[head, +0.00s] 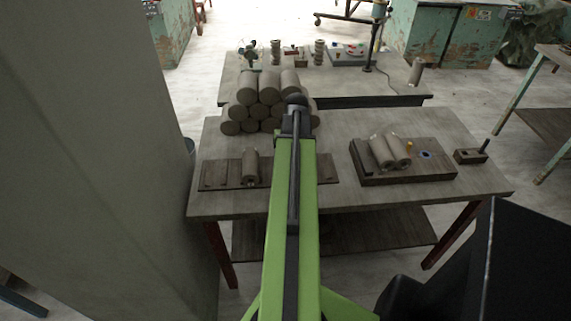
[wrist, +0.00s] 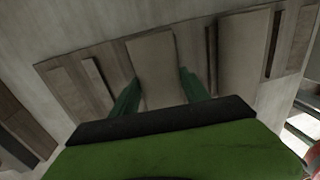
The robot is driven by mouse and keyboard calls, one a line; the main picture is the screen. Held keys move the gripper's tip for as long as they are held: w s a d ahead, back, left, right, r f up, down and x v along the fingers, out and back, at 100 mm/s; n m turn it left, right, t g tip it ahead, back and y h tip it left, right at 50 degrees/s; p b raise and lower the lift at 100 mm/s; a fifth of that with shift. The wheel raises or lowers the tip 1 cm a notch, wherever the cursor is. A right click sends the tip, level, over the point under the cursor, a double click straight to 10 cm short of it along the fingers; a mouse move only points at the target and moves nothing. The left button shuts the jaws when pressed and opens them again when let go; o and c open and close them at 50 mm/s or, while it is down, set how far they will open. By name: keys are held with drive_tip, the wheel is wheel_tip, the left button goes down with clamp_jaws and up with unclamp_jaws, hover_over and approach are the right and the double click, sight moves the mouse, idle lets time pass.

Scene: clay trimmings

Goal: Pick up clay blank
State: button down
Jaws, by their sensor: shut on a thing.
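In the wrist view, my gripper (wrist: 158,77) has its two green fingers on either side of a grey-brown clay blank (wrist: 153,55) and is shut on it. The blank is at or just above a dark ribbed board (wrist: 70,75); I cannot tell whether it touches. A second blank (wrist: 243,50) lies on the board to the right, apart from the fingers. In the head view, one clay blank (head: 250,165) shows on the board (head: 218,173) left of my arm. My green arm hides the gripper and the held blank there.
A stack of clay cylinders (head: 258,105) stands behind the board on the table (head: 345,205). To the right, a dark slab (head: 420,170) bears two cylinders (head: 384,152), with a small block (head: 468,156) beside it. A back table (head: 395,92) holds several small items. A large grey surface (head: 90,130) fills the left.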

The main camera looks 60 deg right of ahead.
drive_tip(key=shift+r+p, duration=0.45)
drive_tip(key=r+p, duration=0.2)
drive_tip(key=s+r+p, duration=0.1)
drive_tip(key=r+p, duration=0.1)
drive_tip(key=shift+d+r, duration=0.1)
drive_tip(key=shift+r, duration=0.1)
drive_tip(key=s+d+r+p, duration=0.2)
drive_tip(key=s+r+p, duration=0.3)
drive_tip(key=s, duration=0.5)
drive_tip(key=shift+s+r+p, duration=0.2)
drive_tip(key=shift+r+p, duration=0.15)
drive_tip(key=shift+p, duration=0.15)
